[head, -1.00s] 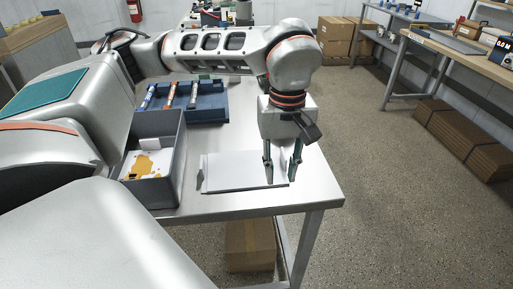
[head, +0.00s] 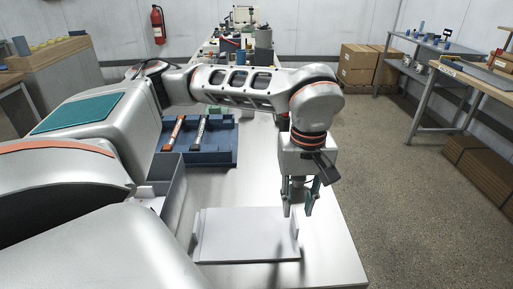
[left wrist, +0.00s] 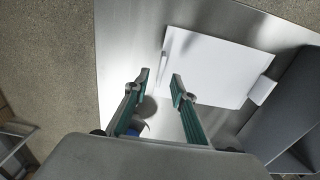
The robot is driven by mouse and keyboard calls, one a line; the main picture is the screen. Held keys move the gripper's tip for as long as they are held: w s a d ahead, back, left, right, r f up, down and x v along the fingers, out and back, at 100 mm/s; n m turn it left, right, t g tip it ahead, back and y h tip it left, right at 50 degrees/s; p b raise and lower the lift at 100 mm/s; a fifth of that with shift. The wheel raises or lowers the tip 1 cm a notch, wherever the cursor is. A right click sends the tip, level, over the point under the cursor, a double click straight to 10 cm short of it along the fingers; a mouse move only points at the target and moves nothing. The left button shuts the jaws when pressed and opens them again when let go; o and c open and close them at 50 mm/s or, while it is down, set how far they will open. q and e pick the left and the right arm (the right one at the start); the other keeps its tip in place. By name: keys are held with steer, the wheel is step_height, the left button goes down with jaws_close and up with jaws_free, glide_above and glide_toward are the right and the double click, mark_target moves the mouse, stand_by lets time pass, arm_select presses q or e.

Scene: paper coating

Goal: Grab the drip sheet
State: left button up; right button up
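A plain white sheet (head: 245,235), which I take for the drip sheet, lies on the metal table with a small upright piece at each end. It also shows in the left wrist view (left wrist: 212,72), ahead of the fingers and to the right. My left gripper (head: 298,211) points down near the sheet's far right corner. Its two green-lined fingers stand apart with nothing between them in the left wrist view (left wrist: 160,78). I cannot tell the exact height of the fingertips above the table. My right gripper is not in view.
A grey bin (head: 172,196) stands left of the sheet, its inside mostly hidden by my body. Behind is a blue tray (head: 222,150) with tube-like tools. The metal table (head: 330,262) is bare to the right of the sheet, up to its edge.

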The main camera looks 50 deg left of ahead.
mark_target(296, 217)
arm_select(q)
step_height(296, 217, down, 5)
steer(key=shift+f+b, duration=0.1)
steer(key=shift+b, duration=0.25)
steer(key=shift+s, duration=0.1)
jaws_close()
